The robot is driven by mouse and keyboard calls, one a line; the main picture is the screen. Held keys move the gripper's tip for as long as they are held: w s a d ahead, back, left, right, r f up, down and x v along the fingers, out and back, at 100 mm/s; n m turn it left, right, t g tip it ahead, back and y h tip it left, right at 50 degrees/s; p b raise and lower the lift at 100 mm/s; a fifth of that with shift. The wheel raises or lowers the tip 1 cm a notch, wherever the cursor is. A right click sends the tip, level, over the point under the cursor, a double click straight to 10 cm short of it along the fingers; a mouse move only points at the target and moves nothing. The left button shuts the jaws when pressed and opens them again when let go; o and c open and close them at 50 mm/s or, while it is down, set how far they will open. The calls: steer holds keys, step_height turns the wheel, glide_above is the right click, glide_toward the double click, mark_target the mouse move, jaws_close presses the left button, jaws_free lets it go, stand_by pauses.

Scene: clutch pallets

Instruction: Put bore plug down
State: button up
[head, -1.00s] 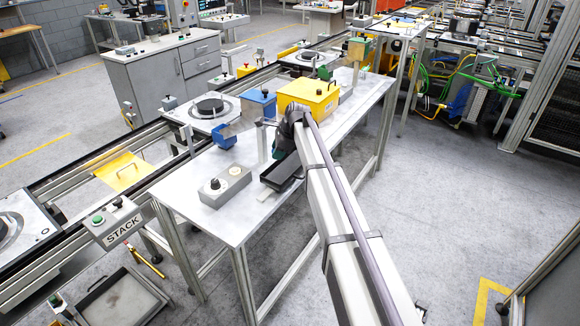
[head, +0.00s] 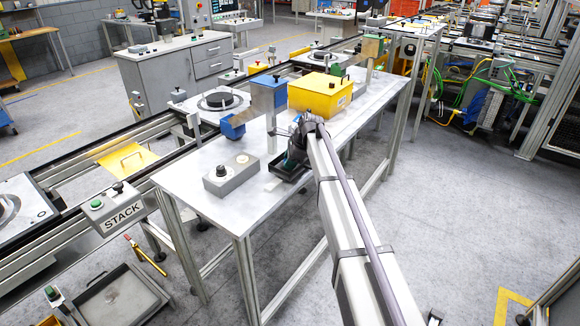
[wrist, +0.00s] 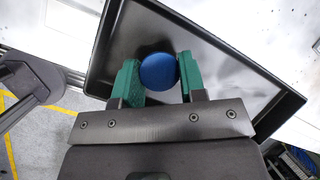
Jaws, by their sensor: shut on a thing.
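The bore plug (wrist: 158,70) is a blue round piece seen end-on in the wrist view. My gripper (wrist: 157,76) is shut on it, with a green finger on each side. Behind the plug is a dark, rimmed tray (wrist: 222,45), and the plug shows over its floor. I cannot tell whether the plug touches the tray. In the head view my gripper (head: 296,158) is low at the tray (head: 291,174) on the near side of the white table; the plug is hidden there.
The table (head: 215,220) also carries a grey button box (head: 232,175), a blue fixture (head: 268,97) and a yellow box (head: 320,95). A conveyor (head: 85,185) runs along its left side. Bare table top lies in front of the button box.

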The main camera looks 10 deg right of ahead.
steer(key=shift+f, duration=0.1)
steer(key=o, duration=0.6)
